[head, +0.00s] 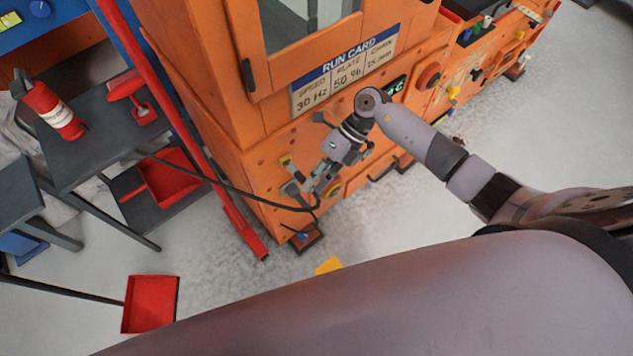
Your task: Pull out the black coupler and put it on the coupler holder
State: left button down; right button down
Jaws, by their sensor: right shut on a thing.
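My right gripper (314,187) is at the lower front of the orange machine (262,170). It is shut on a small dark part that I take to be the black coupler, mostly hidden by the fingers. A black hose (240,192) comes in from the left and ends close under the fingertips. I cannot tell whether the coupler is still seated in the machine. A small fitting with a yellow part (287,162) sits on the panel just left of the gripper. I cannot make out which part is the coupler holder. My left gripper is out of view.
A red post (190,130) stands left of the machine, with the hose passing by it. A red dustpan (150,303) lies at lower left. The floor (225,290) in front is mostly clear.

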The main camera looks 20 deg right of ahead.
pick_arm(q)
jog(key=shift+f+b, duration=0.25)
jog(key=shift+b, duration=0.1)
pick_arm(e)
jog(key=shift+w+f, duration=0.1)
jog(key=shift+w, duration=0.3)
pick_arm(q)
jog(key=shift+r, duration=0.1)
pick_arm(e)
jog(key=shift+s, duration=0.1)
pick_arm(q)
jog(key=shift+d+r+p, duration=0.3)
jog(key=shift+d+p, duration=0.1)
jog(key=shift+p, duration=0.15)
pick_arm(e)
jog(key=shift+s+d, duration=0.15)
jog(key=shift+s, duration=0.6)
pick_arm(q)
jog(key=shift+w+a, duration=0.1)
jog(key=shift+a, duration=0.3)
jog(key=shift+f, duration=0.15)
pick_arm(e)
jog(key=shift+w, duration=0.1)
pick_arm(q)
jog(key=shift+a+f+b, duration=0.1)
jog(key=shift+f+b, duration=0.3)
jog(key=shift+b, duration=0.45)
pick_arm(e)
jog(key=shift+w, duration=0.85)
